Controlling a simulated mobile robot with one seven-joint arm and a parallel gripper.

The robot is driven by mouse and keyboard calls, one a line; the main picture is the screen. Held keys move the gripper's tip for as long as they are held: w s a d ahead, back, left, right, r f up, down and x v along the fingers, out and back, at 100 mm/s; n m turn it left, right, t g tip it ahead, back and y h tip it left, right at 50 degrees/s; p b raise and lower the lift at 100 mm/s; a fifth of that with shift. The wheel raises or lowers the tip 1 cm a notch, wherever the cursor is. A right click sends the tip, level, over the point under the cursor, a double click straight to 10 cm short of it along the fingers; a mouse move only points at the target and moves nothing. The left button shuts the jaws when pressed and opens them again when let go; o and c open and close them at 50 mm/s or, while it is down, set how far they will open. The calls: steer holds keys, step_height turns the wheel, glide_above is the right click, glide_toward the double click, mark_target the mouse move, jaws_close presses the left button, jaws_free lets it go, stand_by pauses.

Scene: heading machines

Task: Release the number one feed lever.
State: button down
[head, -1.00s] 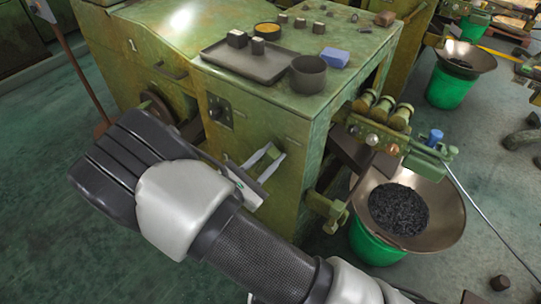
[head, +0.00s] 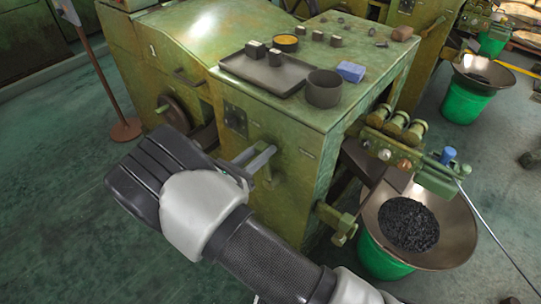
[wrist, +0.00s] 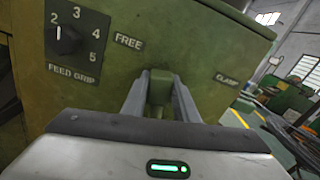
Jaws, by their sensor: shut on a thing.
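The green machine (head: 300,200) bears a white number 1 on its left part. Its front panel carries a stubby green feed lever (wrist: 160,88), between the words FREE on the left and CLAMP on the right in the wrist view. My gripper (head: 262,158) reaches the panel from the front left, and its two grey fingers are shut on the lever, one on each side. In the head view the fingers and my wrist mostly hide the lever. The lever's base and its exact slant are hard to tell.
A FEED GRIP dial (wrist: 68,40) sits on the panel left of FREE. On the machine top are a tray (head: 265,80), a dark cup (head: 323,88) and a blue block (head: 351,72). A bowl of dark pieces (head: 408,224) on a green bucket stands right.

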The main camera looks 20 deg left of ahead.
steer(key=shift+w+a+f+n+b, duration=0.2)
steer(key=shift+w+a+f+n, duration=0.05)
steer(key=shift+a+n, duration=0.35)
steer(key=shift+w+a+f+n+b, duration=0.2)
steer(key=shift+a+f+n, duration=0.1)
steer(key=shift+a+n, duration=0.3)
steer(key=shift+w+a+f+n+b, duration=0.15)
steer(key=shift+w+a+f+n, duration=0.1)
steer(key=shift+a+n, duration=0.35)
steer(key=c, duration=1.4)
jaws_free()
steer(key=shift+a, duration=0.1)
steer(key=v, duration=1.7)
steer(key=shift+s+p, duration=0.2)
steer(key=shift+p, duration=0.25)
